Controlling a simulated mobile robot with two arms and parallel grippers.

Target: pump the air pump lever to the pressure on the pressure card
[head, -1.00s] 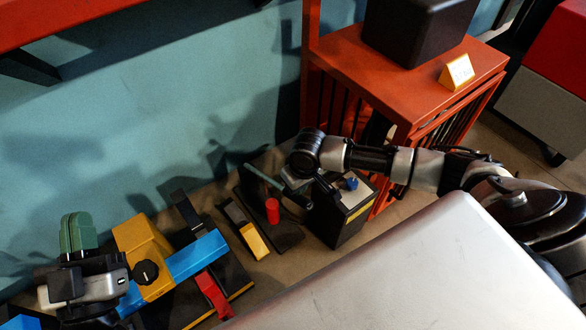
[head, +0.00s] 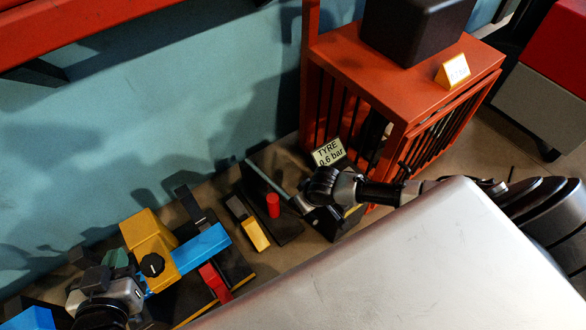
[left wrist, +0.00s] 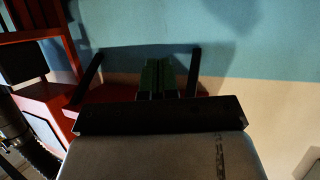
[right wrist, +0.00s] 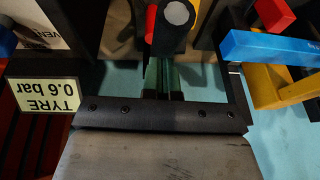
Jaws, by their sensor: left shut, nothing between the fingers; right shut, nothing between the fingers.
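The pressure card (head: 329,152) reads "TYRE 0.6 bar" beside the red cabinet; it shows upside down in the right wrist view (right wrist: 46,94). A grey bar (head: 266,179) lies by a red cylinder (head: 273,206) on a dark base. I cannot tell for sure whether this is the pump lever. In the right wrist view a red and black part with a round grey end (right wrist: 178,13) is beyond my right gripper (right wrist: 161,75), which is shut and empty. My left gripper (head: 116,259) is shut and empty by the yellow block; its green fingers show in its wrist view (left wrist: 157,76).
A yellow block (head: 147,232) with a black knob and a blue bar (head: 202,247) stand at lower left. A red cabinet (head: 425,75) is at right, with a yellow sign (head: 453,71). A white label partly reading "VEN" (right wrist: 45,22) shows in the right wrist view.

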